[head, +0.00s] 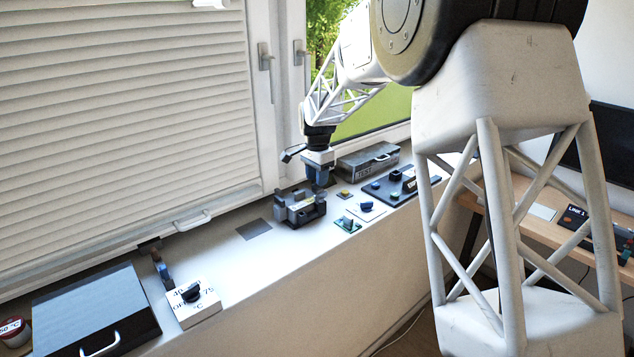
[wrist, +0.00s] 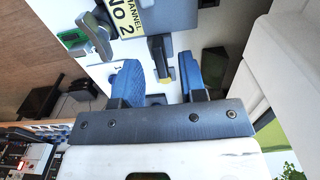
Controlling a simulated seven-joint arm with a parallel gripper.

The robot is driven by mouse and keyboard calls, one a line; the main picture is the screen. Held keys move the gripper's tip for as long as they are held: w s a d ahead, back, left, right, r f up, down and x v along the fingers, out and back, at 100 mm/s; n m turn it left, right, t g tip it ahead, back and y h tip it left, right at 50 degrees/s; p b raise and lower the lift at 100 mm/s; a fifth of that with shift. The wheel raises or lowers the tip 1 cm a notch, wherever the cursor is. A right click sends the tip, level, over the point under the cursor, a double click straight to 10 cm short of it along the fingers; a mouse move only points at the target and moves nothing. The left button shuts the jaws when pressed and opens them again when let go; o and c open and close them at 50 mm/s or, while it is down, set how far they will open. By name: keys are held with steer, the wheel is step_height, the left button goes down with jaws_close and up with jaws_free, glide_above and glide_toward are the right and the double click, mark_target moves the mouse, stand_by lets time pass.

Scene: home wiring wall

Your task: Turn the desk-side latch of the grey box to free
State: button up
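The grey box (head: 298,212) stands on the white sill in the head view, with dark parts around its sides and a yellow label on it. In the wrist view the grey box (wrist: 184,16) is at the top, cut off, with a yellow label reading "No 2". A grey lever (wrist: 96,36) sticks out at its left, and a black latch with a yellow tip (wrist: 160,58) points down from it. My gripper (wrist: 159,68) is open, its blue fingers apart on either side of the black latch, with gaps showing. In the head view my gripper (head: 319,182) is just above the box's back right part.
A grey case marked "TEST" (head: 366,164) stands close behind on the right.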

steer(key=shift+f, duration=1)
jaws_close()
